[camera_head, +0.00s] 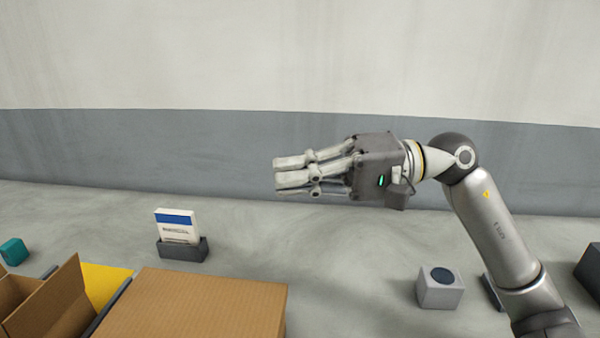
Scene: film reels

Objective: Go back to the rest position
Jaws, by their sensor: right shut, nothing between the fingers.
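My right gripper (278,174) is held in the air near the middle of the head view, with its fingers pointing left. It is shut and holds nothing. My right arm comes in from the lower right and bends at a dark joint behind the gripper. The gripper is apart from everything on the grey surface below. My left gripper is not in view.
A closed cardboard box (195,306) is at the front, beside an open cardboard box (62,300) and a yellow panel (104,280). A dark holder (183,250) with cards, a grey cube (440,290) and a teal block (14,251) stand on the surface. A wall closes the back.

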